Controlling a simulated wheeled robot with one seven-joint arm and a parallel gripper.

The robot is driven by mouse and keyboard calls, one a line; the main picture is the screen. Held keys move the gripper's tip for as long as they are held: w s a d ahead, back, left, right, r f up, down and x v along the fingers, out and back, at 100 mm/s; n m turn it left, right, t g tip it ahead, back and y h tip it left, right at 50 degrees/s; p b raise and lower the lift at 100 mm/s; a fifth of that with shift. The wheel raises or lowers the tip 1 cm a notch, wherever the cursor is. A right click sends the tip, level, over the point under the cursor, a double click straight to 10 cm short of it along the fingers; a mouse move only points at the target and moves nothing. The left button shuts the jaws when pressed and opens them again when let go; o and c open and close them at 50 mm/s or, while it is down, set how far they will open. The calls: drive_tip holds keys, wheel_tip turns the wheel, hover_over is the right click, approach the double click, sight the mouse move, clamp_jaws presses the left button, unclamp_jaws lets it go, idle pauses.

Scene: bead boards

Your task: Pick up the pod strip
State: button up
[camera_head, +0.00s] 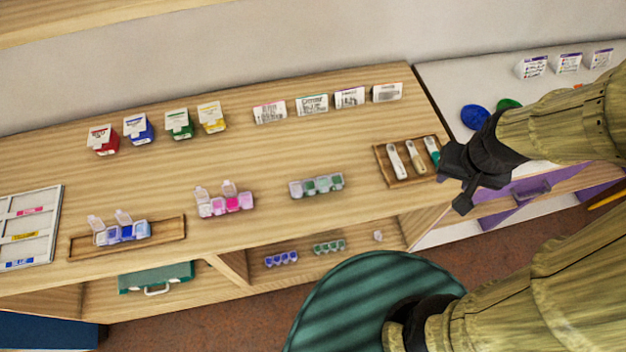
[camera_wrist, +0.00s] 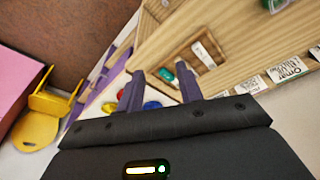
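Several pod strips are in the head view. A pink strip (camera_head: 226,203) with raised lids and a green strip (camera_head: 316,185) stand on the wooden top. A blue strip (camera_head: 122,232) with raised lids sits in a wooden tray (camera_head: 85,249) at the left. A blue strip (camera_head: 281,258) and a green strip (camera_head: 328,247) lie on the lower shelf. My gripper (camera_head: 455,186) is at the right, beside the small tool tray and apart from all strips. In the wrist view its fingers (camera_wrist: 160,88) are spread with nothing between them.
Colored boxes (camera_head: 138,128) and white label cards (camera_head: 312,105) line the back. A white panel (camera_head: 28,228) is far left. A yellow chair (camera_wrist: 40,120) shows in the wrist view. The top between the strips is clear.

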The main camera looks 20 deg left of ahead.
drive_tip(key=shift+s+d, duration=0.1)
drive_tip(key=shift+d, duration=0.05)
drive_tip(key=o, duration=0.3)
drive_tip(key=shift+s, duration=0.15)
drive_tip(key=shift+o, duration=0.7)
drive_tip(key=w+a+f+m+g+y+p, duration=0.1)
drive_tip(key=w+a+f+m+g+y, duration=0.4)
drive_tip(key=w+a+m+g+y, duration=0.1)
drive_tip(key=m+y, duration=0.1)
drive_tip(key=w+a+f+m+g+y+p, duration=0.1)
drive_tip(key=w+a+f+m+g+y, duration=0.2)
drive_tip(key=m, duration=0.1)
drive_tip(key=shift+f+y+p, duration=0.3)
drive_tip(key=shift+f+p, duration=0.05)
drive_tip(key=shift+w+a+f+m+g+y, duration=0.1)
drive_tip(key=shift+w+a+m+g+y, duration=0.2)
drive_tip(key=shift+m+y, duration=0.15)
